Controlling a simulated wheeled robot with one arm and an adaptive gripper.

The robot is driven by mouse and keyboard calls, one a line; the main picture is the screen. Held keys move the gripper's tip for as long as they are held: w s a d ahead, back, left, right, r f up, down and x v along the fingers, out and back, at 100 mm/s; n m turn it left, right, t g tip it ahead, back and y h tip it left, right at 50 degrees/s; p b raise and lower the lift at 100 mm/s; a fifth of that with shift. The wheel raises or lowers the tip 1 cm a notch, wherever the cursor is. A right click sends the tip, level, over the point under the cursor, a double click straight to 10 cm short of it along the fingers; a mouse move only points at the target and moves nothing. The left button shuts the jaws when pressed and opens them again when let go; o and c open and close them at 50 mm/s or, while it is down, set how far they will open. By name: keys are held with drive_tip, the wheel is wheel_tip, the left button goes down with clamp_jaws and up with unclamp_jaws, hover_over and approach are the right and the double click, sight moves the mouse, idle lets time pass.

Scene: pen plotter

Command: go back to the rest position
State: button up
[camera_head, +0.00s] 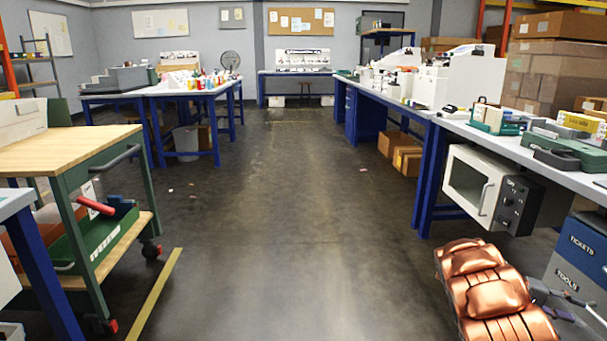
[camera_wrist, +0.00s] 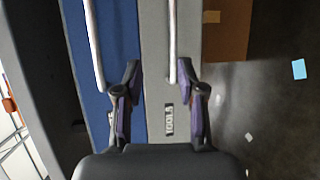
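My gripper (camera_wrist: 160,95) is open, with its two dark fingers well apart. In the wrist view nothing is gripped between them. Behind the fingers is a grey drawer front (camera_wrist: 155,60) with a label that seems to read TOOLS and a pale bar handle (camera_wrist: 172,40). The handle's end lies close to the right finger; I cannot tell if they touch. A blue front (camera_wrist: 98,100) with a second bar handle (camera_wrist: 93,45) lies to its left. In the head view my copper-coloured arm is at the lower right, beside the cabinet (camera_head: 585,245) marked TICKETS and TOOLS.
A bench (camera_head: 460,128) runs along the right, with a white oven-like box (camera_head: 488,190) under it. A wooden-topped cart (camera_head: 70,150) with a green tray (camera_head: 95,240) stands at the left. The floor aisle (camera_head: 290,220) between them is clear.

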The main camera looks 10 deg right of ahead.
drive_tip(key=s+a+r+m+y+p, duration=0.15)
drive_tip(key=s+a+r+p, duration=0.25)
drive_tip(key=a+r+p, duration=0.75)
drive_tip(key=s+a+r+n+y+p, duration=0.1)
drive_tip(key=s+a+r+y+p, duration=0.4)
drive_tip(key=r, duration=1.1)
drive_tip(key=s+a+r+n+t+y+p, duration=0.2)
drive_tip(key=s+a+r+p, duration=0.2)
drive_tip(key=a, duration=0.9)
drive_tip(key=s+a+r+n+t+y+p, duration=0.2)
drive_tip(key=s+a+r+p, duration=0.2)
drive_tip(key=a+r+p, duration=0.4)
drive_tip(key=s+a+r+n+t+y+p, duration=0.2)
drive_tip(key=a+r+p, duration=0.5)
drive_tip(key=a, duration=1.2)
drive_tip(key=s+y+p, duration=0.1)
drive_tip(key=s+p, duration=0.1)
drive_tip(key=p, duration=0.2)
drive_tip(key=shift+a, duration=0.25)
drive_tip(key=shift+w, duration=0.1)
